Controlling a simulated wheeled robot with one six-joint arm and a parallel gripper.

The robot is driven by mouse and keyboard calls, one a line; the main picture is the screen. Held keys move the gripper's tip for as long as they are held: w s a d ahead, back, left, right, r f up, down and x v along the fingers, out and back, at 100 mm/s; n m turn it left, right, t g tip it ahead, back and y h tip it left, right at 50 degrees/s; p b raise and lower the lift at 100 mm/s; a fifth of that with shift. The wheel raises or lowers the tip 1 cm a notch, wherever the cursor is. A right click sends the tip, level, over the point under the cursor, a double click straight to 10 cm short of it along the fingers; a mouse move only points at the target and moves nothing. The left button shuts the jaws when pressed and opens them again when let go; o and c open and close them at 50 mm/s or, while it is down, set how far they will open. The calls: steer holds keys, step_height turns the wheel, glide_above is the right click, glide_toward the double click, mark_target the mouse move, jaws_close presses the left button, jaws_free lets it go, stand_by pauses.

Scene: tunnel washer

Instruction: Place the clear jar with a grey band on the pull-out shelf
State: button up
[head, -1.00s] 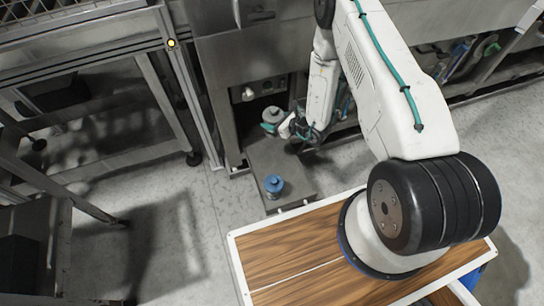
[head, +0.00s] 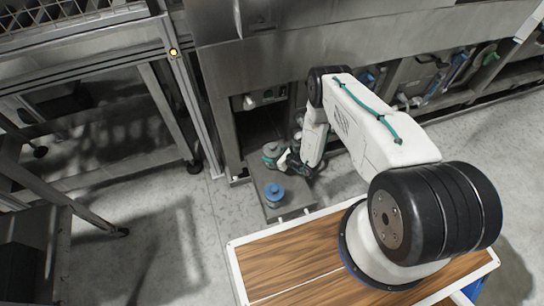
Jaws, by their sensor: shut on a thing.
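The clear jar with a grey band (head: 271,149) is upright at the back part of the pull-out shelf (head: 296,201). My gripper (head: 274,158) is shut on it from the right, and its teal fingers cover part of the jar. The jar is low over the shelf; I cannot tell whether its base touches, as the fingers and the steep view hide it. The grey shelf sticks out from an opening low in the steel machine.
A blue-lidded jar (head: 274,194) stands on the shelf, in front of the held jar. My wood-topped base lies close to the shelf's front edge. A metal frame (head: 170,115) stands at the left. The floor between is clear.

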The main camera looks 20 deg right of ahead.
steer(key=shift+f, duration=0.75)
steer(key=shift+f, duration=0.15)
steer(key=o, duration=1)
steer(key=shift+o, duration=0.2)
